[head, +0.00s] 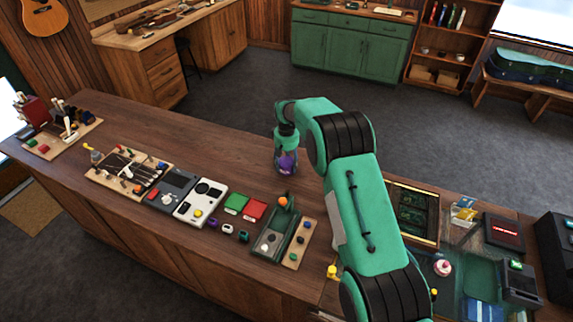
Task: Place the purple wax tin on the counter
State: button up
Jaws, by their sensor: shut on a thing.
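The purple wax tin (286,164) is a small rounded purple object at the end of my arm in the head view. My gripper (285,161) is shut on it, and the fingers hide part of it. The gripper points down near the far edge of the wooden counter (200,140). I cannot tell whether the tin touches the counter top or hangs a little above it.
Bare counter lies left of the gripper. Nearer are a tool board (128,172), a white device (201,201), green (237,203) and red (254,210) boxes, and a dark green tray (277,232). A glass display (465,270) stands at right.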

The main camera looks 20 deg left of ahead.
aim_at(287, 161)
jog(key=o, duration=0.9)
jog(key=shift+f, duration=0.2)
jog(key=o, duration=0.4)
jog(key=shift+r, duration=0.1)
jog(key=shift+r, duration=0.1)
jog(key=shift+r+b, duration=0.45)
jog(key=shift+r, duration=5.55)
jog(key=shift+d+r, duration=0.1)
